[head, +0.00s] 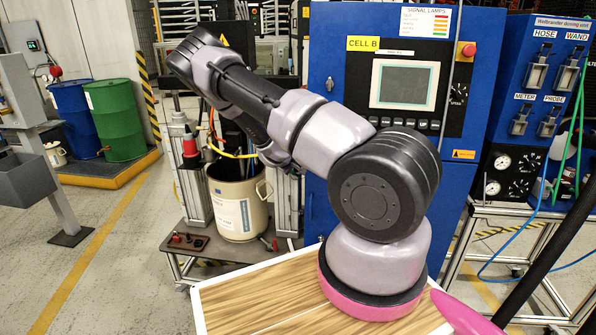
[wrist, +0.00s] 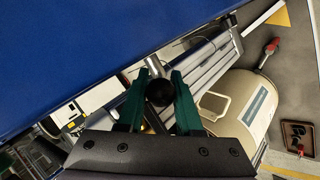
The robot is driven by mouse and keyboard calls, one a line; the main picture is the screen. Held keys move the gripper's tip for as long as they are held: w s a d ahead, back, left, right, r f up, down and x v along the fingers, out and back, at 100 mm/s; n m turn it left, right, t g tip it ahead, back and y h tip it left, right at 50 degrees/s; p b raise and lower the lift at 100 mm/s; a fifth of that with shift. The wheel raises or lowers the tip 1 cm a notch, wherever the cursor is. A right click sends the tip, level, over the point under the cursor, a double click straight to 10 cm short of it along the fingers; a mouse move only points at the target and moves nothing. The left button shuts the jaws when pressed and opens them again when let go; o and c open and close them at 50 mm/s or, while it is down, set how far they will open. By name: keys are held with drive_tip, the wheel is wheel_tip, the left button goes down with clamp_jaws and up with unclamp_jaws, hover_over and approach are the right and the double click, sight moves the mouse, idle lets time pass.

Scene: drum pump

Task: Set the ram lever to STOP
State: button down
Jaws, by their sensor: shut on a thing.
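In the wrist view, my gripper (wrist: 159,84) has its two green fingers closed on both sides of a black ball knob (wrist: 160,93). The knob sits at the end of a short metal rod and looks like the ram lever's handle. In the head view my arm reaches toward the pump stand, and its own links hide the gripper and the lever. I cannot read any STOP mark or the lever's position.
A cream drum (head: 238,205) stands in the pump frame; it shows in the wrist view too (wrist: 232,110). A blue cabinet (head: 325,125) marked CELL B with a screen (head: 404,85) is close to the right. Blue (head: 72,112) and green (head: 117,120) drums stand left.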

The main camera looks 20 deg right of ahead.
drive_tip(key=shift+s+a+f+m+t+h, duration=0.15)
drive_tip(key=shift+s+f+t+h, duration=0.05)
drive_tip(key=shift+f+t+h, duration=0.6)
drive_tip(key=shift+s+a+f+m+t+h, duration=0.1)
drive_tip(key=shift+s+f+m+t+h, duration=0.1)
drive_tip(key=shift+f+t+h, duration=0.55)
drive_tip(key=shift+s+a+f+m+t+h, duration=0.15)
drive_tip(key=shift+f+t+h, duration=0.35)
drive_tip(key=shift+t, duration=0.45)
drive_tip(key=shift+f, duration=0.1)
drive_tip(key=c, duration=0.7)
unclamp_jaws()
drive_tip(key=v, duration=1)
drive_tip(key=shift+s+a, duration=0.25)
